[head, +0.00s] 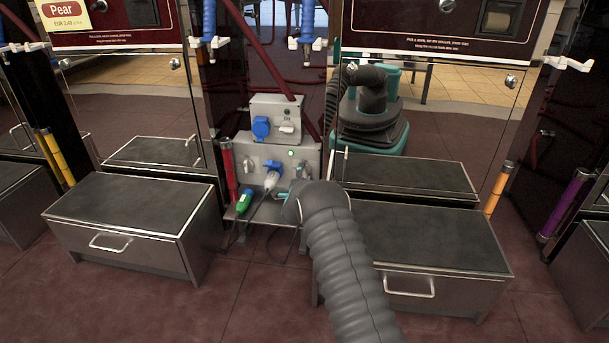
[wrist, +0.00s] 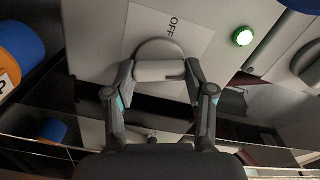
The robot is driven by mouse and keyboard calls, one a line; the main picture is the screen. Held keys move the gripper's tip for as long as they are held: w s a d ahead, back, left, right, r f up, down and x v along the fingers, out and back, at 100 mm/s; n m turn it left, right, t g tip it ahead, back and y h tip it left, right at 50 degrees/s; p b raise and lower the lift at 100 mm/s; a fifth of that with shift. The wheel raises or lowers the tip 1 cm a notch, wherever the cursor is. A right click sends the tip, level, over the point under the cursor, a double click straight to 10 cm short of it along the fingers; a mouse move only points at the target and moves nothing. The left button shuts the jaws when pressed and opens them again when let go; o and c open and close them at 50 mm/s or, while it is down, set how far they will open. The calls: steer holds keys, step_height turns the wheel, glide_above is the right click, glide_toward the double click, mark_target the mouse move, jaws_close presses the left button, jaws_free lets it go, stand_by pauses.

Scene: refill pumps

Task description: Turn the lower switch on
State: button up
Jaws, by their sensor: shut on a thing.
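The lower grey switch box (head: 245,156) stands on a small shelf between two drawer units in the head view. In the wrist view its round switch (wrist: 160,50) has a raised grip bar (wrist: 159,70) that lies sideways in the picture. A plate beside it reads OFF (wrist: 172,25), tilted. My gripper (wrist: 160,78) has one finger at each end of the bar and is shut on it. A green lamp (wrist: 242,36) glows next to the plate. In the head view my arm hides part of the lower box's right side.
An upper box (head: 277,107) with a blue socket (head: 261,128) sits above. A green connector (head: 244,201) and dark cables are close to my gripper.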

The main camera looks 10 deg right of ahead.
steer(key=shift+d+m, duration=0.2)
steer(key=shift+m, duration=2)
steer(key=o, duration=1.2)
steer(key=shift+c, duration=0.2)
steer(key=shift+a, duration=0.15)
steer(key=shift+s, duration=0.1)
steer(key=v, duration=1.1)
steer(key=shift+s, duration=0.35)
steer(key=shift+a, duration=0.15)
